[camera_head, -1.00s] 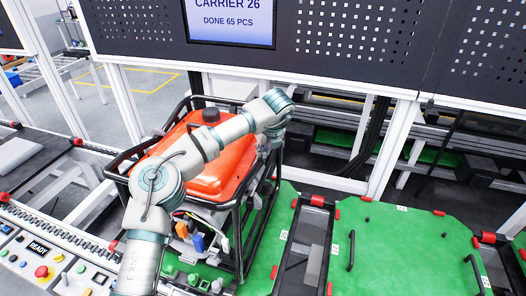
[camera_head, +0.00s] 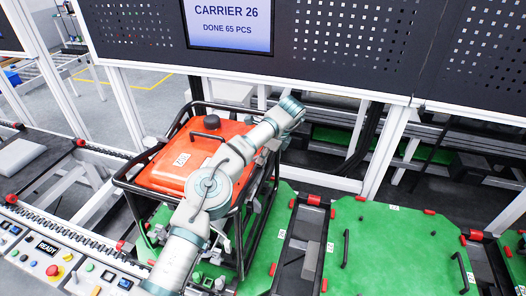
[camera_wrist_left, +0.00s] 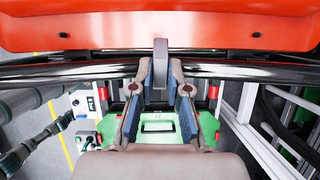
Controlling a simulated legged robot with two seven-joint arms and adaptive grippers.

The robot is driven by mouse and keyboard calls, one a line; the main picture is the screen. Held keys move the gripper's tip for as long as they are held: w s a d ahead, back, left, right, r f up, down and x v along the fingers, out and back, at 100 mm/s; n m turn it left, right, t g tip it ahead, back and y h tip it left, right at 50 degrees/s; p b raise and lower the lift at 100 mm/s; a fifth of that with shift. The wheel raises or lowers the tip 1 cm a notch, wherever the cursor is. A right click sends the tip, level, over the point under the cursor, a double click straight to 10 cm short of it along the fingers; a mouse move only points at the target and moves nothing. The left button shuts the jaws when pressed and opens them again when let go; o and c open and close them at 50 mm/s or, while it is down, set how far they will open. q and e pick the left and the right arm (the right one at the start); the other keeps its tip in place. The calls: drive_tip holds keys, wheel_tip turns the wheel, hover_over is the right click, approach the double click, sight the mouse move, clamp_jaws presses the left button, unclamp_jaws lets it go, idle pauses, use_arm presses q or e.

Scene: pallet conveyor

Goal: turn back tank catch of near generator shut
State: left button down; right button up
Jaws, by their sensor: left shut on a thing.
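The near generator has an orange tank (camera_head: 165,172) inside a black tube frame and stands on a green pallet. My left arm reaches across the tank to its back right corner. In the left wrist view, a grey upright catch (camera_wrist_left: 160,60) stands at the tank's edge, in front of a black frame bar. My left gripper (camera_wrist_left: 160,80) is shut on this catch, with a finger on either side of it. In the head view the fingers and the held catch are mostly hidden by the wrist and frame. My right gripper is not in view.
A dark perforated panel with a screen (camera_head: 230,22) hangs above the back of the line. Green pallets (camera_head: 385,245) with black handles lie to the right. A control panel (camera_head: 50,262) with buttons is at the lower left. Frame bars run close to the gripper.

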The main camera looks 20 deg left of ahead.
use_arm(q)
drive_tip(key=shift+f+n+p, duration=0.1)
drive_tip(key=shift+n+p, duration=0.2)
idle(0.4)
drive_tip(key=c, duration=1.2)
unclamp_jaws()
drive_tip(key=shift+o, duration=0.3)
drive_tip(key=shift+w, duration=0.15)
